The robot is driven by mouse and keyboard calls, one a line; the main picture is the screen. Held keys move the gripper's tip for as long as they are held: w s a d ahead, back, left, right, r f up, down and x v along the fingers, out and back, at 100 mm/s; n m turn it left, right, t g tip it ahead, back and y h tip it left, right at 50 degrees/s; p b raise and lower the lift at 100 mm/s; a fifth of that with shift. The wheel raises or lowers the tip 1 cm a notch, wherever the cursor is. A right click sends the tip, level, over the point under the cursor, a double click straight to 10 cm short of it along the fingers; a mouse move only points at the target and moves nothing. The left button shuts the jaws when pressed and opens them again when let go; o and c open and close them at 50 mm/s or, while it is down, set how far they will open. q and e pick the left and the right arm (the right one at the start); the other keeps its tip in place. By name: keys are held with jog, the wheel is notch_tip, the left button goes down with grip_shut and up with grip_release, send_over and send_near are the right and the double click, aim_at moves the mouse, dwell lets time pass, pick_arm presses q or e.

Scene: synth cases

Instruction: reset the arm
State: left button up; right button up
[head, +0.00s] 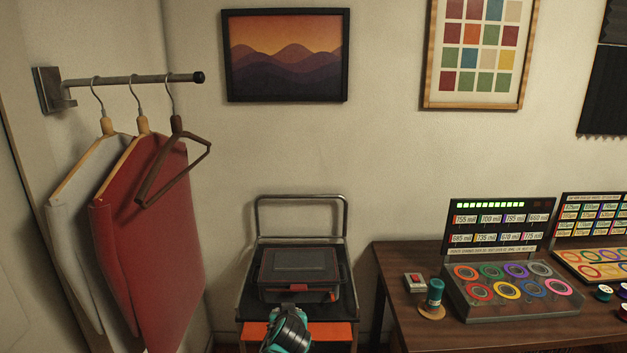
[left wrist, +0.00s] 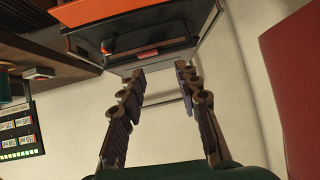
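My left gripper (left wrist: 160,75) shows in the left wrist view with its two dark fingers spread apart. Nothing is visible between the fingertips. A black and teal part of my arm (head: 288,332) shows at the bottom of the head view, in front of the cart; its fingers cannot be made out there. My right gripper is in neither view.
A grey case (head: 300,272) rests on a metal-framed cart with an orange front (head: 333,332). A wooden table (head: 398,262) with a coloured-ring panel (head: 510,305) stands right. A wall rail (head: 135,79) with hangers and red cloth (head: 165,240) is left.

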pick_arm(q)
jog(key=s+a+r+g, duration=0.1)
jog(key=s+a, duration=0.3)
jog(key=s, duration=0.4)
jog(key=s+a+r+g, duration=0.1)
jog(key=s+a, duration=0.4)
jog(key=s, duration=0.3)
jog(key=s+a+f+g, duration=0.1)
jog(key=s, duration=0.6)
jog(key=s+a+f+g+h, duration=0.1)
jog(key=s+f, duration=0.1)
jog(key=s, duration=0.5)
jog(key=shift+s+f+m, duration=0.15)
jog(key=shift+f+m, duration=0.1)
jog(key=shift+m, duration=0.05)
dwell(0.5)
